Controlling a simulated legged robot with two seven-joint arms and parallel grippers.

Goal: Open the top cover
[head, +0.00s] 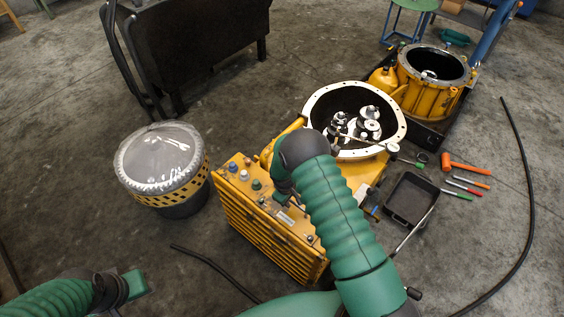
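A yellow transmission housing (352,170) stands in the middle, and its round flanged top shows open with metal gears (367,125) inside. A ribbed yellow box (262,235) with several knobs on top stands at its near left side. I cannot tell which part is the top cover.
A drum (160,165) with a clear cover and a striped band stands at left. A black tray (405,200) and hand tools (465,186) lie at right. A second yellow housing (432,85) is behind. Black hoses (527,200) cross the floor.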

